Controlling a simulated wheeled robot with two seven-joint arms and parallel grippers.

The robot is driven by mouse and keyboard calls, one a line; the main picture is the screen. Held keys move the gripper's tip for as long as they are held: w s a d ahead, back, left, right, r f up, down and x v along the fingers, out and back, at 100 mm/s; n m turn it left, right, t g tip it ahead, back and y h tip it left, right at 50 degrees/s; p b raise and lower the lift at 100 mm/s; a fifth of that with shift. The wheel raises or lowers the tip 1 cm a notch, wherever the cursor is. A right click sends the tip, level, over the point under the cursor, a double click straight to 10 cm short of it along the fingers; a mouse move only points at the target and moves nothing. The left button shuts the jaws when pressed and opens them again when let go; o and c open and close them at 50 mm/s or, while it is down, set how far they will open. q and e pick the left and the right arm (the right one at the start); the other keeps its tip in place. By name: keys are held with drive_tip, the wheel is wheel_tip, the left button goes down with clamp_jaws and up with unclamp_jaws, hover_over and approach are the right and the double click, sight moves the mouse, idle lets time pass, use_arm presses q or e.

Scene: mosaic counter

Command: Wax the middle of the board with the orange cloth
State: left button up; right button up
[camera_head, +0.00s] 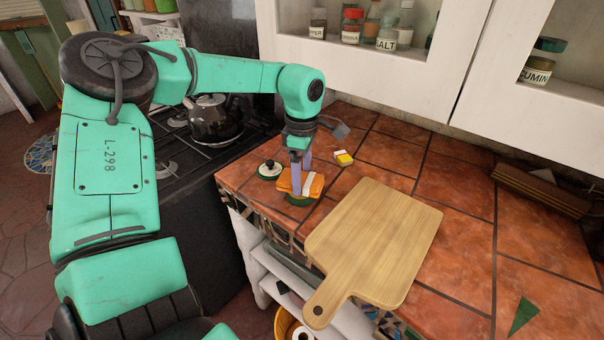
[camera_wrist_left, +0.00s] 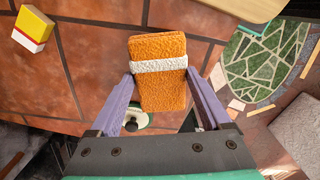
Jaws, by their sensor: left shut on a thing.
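The orange cloth (camera_head: 314,188) is a folded pad with a white band. My left gripper (camera_head: 301,184) is shut on it, with one purple finger on each side, as the left wrist view also shows for the cloth (camera_wrist_left: 160,95). The cloth is over the counter's near left part, above a green round thing (camera_head: 299,201) that it mostly hides. I cannot tell whether they touch. The wooden board (camera_head: 385,230) lies to the right of the cloth, its handle pointing toward me over the counter edge. My right gripper is not in view.
A round dark-green lid or tin (camera_head: 268,173) with a black knob lies left of the cloth. A small yellow and white block (camera_head: 343,158) sits behind the board. A kettle (camera_head: 213,118) stands on the stove. A green triangular piece (camera_head: 523,315) lies at right.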

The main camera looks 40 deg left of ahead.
use_arm(q)
drive_tip(key=shift+f+b, duration=0.4)
drive_tip(key=shift+f, duration=0.05)
idle(0.5)
drive_tip(key=shift+s, duration=0.1)
idle(1.0)
drive_tip(key=shift+r+p, duration=2.25)
drive_tip(key=shift+r, duration=1.3)
drive_tip(key=shift+f, duration=0.1)
